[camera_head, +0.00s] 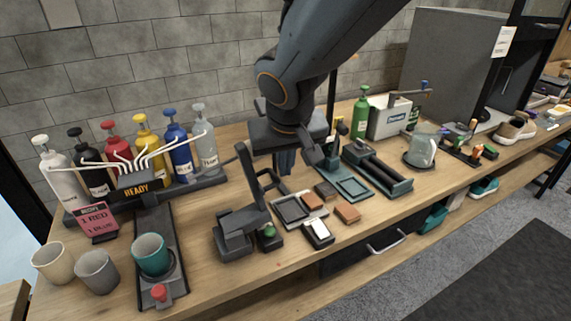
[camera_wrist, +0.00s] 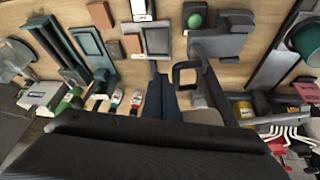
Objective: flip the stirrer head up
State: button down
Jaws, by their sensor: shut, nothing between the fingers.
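The stirrer (camera_head: 236,232) is a dark grey device on the wooden table, with a blocky base and a slanted upright arm (camera_head: 252,180). In the wrist view my gripper (camera_wrist: 162,88) is left of the loop. I cannot tell whether they touch.
Several coloured bottles (camera_head: 143,140) with white spouts stand at left behind a teal cup (camera_head: 151,254). Trays, brushes and small blocks (camera_head: 347,212) lie right of the stirrer. A grey-white box (camera_head: 390,117) and a clear jug (camera_head: 421,150) stand farther right.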

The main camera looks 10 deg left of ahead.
jog(key=shift+d+r, duration=0.1)
jog(key=d+r+p, duration=0.6)
jog(key=d+p, duration=0.1)
jog(key=p, duration=0.2)
jog(key=shift+w+d, duration=0.2)
jog(key=shift+d, duration=0.05)
dwell(0.4)
jog(key=s+d+f+m+g+b, duration=0.1)
jog(key=s+d+f, duration=0.3)
jog(key=d, duration=0.6)
jog(key=s+d+f+m+g+h+b, duration=0.1)
jog(key=s+d+f, duration=0.4)
jog(key=d, duration=0.5)
jog(key=f+m+g+b, duration=0.1)
jog(key=m, duration=0.1)
jog(key=shift+s+d+f+m+g, duration=0.2)
jog(key=shift+d+m+g, duration=0.1)
jog(key=shift+m, duration=0.1)
